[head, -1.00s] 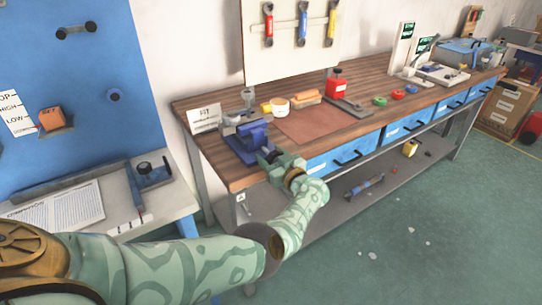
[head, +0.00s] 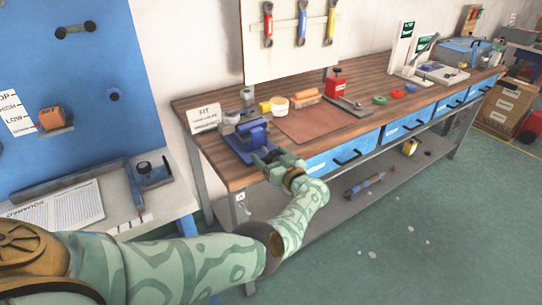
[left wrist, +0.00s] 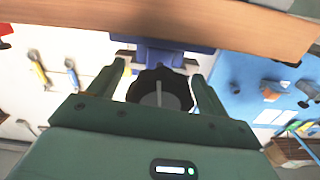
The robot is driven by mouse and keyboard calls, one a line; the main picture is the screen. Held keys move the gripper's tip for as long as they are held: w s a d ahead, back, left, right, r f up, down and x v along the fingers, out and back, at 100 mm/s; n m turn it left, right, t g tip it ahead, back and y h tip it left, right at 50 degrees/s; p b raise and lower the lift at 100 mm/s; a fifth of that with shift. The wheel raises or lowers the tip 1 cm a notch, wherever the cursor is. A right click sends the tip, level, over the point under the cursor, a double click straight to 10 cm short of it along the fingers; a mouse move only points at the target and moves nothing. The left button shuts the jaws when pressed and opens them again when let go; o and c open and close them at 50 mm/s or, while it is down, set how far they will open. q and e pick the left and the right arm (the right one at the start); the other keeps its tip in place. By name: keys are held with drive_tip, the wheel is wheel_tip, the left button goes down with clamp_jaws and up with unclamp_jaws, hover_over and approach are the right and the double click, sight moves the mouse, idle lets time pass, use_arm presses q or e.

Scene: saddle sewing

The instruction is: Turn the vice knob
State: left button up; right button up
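The blue vice (head: 250,139) stands at the near left corner of the wooden workbench. Its dark round knob (left wrist: 160,90), with a pale bar across its face, shows in the left wrist view in front of the blue vice body (left wrist: 165,48). My left gripper (head: 267,160) is at the vice's front, at the bench edge. In the left wrist view, its two green fingers (left wrist: 161,80) stand on either side of the knob, with gaps visible, so it looks open around it. My right gripper is not in view.
A white sign (head: 204,118) stands left of the vice. A brown mat (head: 313,123), a red container (head: 335,85) and small coloured parts lie further along the bench. Blue drawers (head: 345,154) line the front edge.

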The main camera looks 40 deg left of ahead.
use_arm(q)
drive_tip(key=shift+r, duration=0.15)
drive_tip(key=shift+s+d, duration=0.1)
drive_tip(key=shift+d, duration=0.25)
drive_tip(key=p+v, duration=0.4)
drive_tip(key=v, duration=1.1)
drive_tip(key=shift+d, duration=0.3)
drive_tip(key=shift+s, duration=0.1)
